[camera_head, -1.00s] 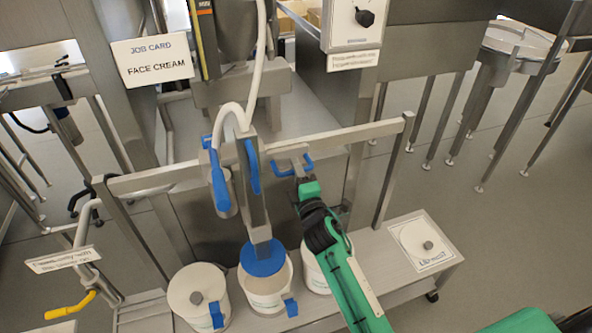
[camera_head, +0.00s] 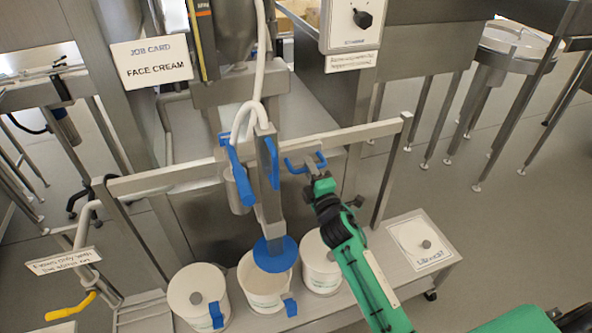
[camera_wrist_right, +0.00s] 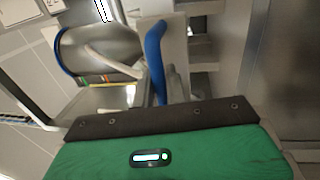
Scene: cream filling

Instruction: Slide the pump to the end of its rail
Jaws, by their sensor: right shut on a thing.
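The pump (camera_head: 268,190) is a grey upright unit with a blue disc (camera_head: 276,254) at its foot and a white hose at its top. It hangs on the horizontal rail (camera_head: 378,130), with a stretch of bare rail to its right. The disc is over the right side of the open middle tub. My right gripper (camera_head: 310,170) is shut on the pump's blue handle (camera_head: 308,162), to the right of the column. The handle also shows as a blue bar in the right wrist view (camera_wrist_right: 155,60). The fingertips are hard to make out. My left gripper is not in view.
A lidded tub (camera_head: 198,292), the open middle tub (camera_head: 262,290) and a right tub (camera_head: 320,272) stand on a low bench under the rail. A square plate (camera_head: 420,243) lies at the bench's right end. A post (camera_head: 393,175) holds the rail's right end.

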